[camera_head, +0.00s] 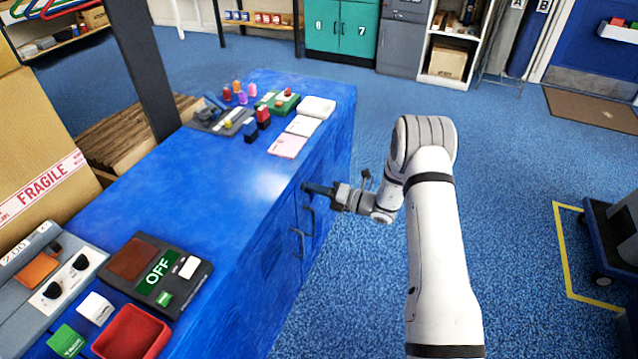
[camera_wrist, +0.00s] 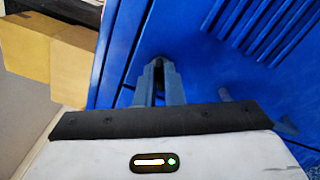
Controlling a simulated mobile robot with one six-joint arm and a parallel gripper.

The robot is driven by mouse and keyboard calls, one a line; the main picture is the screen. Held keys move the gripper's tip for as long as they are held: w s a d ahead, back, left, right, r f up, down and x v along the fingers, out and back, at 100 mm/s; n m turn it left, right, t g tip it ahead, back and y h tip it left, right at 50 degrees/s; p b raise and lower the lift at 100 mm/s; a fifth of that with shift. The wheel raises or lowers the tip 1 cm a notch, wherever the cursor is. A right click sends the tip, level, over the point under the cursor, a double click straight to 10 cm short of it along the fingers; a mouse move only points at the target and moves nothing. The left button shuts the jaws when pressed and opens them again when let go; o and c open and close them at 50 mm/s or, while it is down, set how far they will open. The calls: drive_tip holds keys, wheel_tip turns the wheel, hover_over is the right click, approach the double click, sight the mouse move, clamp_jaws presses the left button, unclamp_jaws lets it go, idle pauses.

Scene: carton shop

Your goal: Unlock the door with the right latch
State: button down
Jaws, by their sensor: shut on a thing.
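The blue counter (camera_head: 235,170) has a cabinet front with two dark door handles, the farther handle (camera_head: 311,222) and the nearer handle (camera_head: 297,243). My gripper (camera_head: 308,187) is at the upper edge of this front, just above the farther handle. In the wrist view my gripper (camera_wrist: 159,72) is shut, its fingers close together against the blue cabinet front (camera_wrist: 200,65). It appears to be shut on a small dark fitting, probably the latch, which is mostly hidden between the fingers. I cannot tell whether the latch is turned.
The counter top carries stamps, card stacks, an OFF panel (camera_head: 158,275) and a red tray (camera_head: 133,333). A carton (camera_head: 35,150) stands at the left. The blue floor (camera_head: 510,190) right of my arm is clear, with a dark cart (camera_head: 615,240) beyond.

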drive_tip(key=m+p, duration=0.1)
drive_tip(key=m, duration=0.1)
drive_tip(key=m+p, duration=0.1)
drive_tip(key=m, duration=0.2)
drive_tip(key=shift+s+a+p, duration=0.1)
drive_tip(key=shift+a+p, duration=0.1)
drive_tip(key=shift+p, duration=0.1)
drive_tip(key=shift+m, duration=0.4)
drive_tip(key=c, duration=1.6)
unclamp_jaws()
drive_tip(key=shift+o, duration=0.3)
drive_tip(key=shift+f, duration=0.15)
drive_tip(key=shift+d, duration=0.15)
drive_tip(key=v, duration=0.7)
drive_tip(key=shift+d, duration=0.25)
drive_tip(key=shift+s, duration=0.1)
